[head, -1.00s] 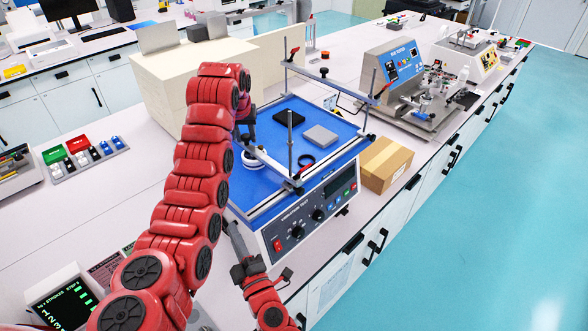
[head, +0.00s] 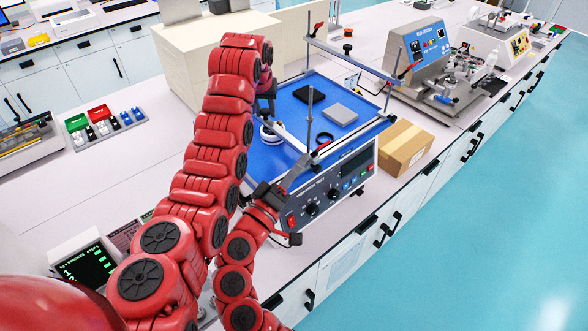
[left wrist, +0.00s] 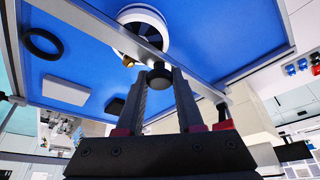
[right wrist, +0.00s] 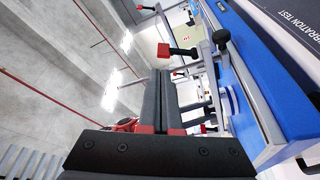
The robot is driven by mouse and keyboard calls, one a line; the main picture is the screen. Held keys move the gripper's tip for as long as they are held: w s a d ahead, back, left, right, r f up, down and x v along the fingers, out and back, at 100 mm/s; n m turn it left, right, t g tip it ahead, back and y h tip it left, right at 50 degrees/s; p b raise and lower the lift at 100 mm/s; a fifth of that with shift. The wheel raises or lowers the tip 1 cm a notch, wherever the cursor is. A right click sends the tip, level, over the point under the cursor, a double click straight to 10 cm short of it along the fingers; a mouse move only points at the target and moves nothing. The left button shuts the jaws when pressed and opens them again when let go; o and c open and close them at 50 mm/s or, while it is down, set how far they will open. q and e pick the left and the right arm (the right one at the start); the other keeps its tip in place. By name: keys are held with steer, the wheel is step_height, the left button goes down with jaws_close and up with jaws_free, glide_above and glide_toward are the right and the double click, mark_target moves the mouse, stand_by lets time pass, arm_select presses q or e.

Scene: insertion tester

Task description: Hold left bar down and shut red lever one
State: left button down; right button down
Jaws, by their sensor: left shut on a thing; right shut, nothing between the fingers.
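The vibration tester has a blue plate (head: 290,155) with silver bars across it. The left bar (head: 292,138) lies over a white round part (head: 268,136). My left gripper (head: 270,112) is shut on a black knob (left wrist: 159,76) at that bar; the bar (left wrist: 110,28) passes just beyond the fingertips in the left wrist view. My right gripper (head: 303,166) is shut and empty near the bar's front end, at the tester's front edge. In the right wrist view, red-tipped levers (right wrist: 164,50) and a black knob (right wrist: 221,39) stand beyond the fingers. Which lever is number one I cannot tell.
A cardboard box (head: 405,148) is right of the tester, and a large cream block (head: 195,80) behind left.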

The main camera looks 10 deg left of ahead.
mark_target(324, 146)
arm_select(q)
steer(key=shift+f, duration=0.1)
arm_select(e)
steer(key=x, duration=0.5)
steer(key=shift+w+d, duration=0.1)
steer(key=shift+w, duration=0.3)
steer(key=shift+s, duration=0.1)
steer(key=m, duration=0.1)
steer(key=d+m+h, duration=0.1)
steer(key=m, duration=0.1)
steer(key=s+f+m+h, duration=0.1)
steer(key=m, duration=0.1)
steer(key=shift+d, duration=0.15)
steer(key=shift+s+d+f+m+h, duration=0.25)
steer(key=shift+f+m+h, duration=0.25)
steer(key=shift+m, duration=0.65)
steer(key=shift+s+d+f+m+h, duration=0.1)
steer(key=shift+d+f+m+h, duration=0.35)
steer(key=shift+m, duration=0.65)
steer(key=shift+s+d+f+m+h, duration=0.15)
steer(key=shift+f+m+h, duration=0.35)
steer(key=shift+m, duration=0.65)
steer(key=shift+a+f, duration=0.1)
steer(key=shift+f, duration=0.15)
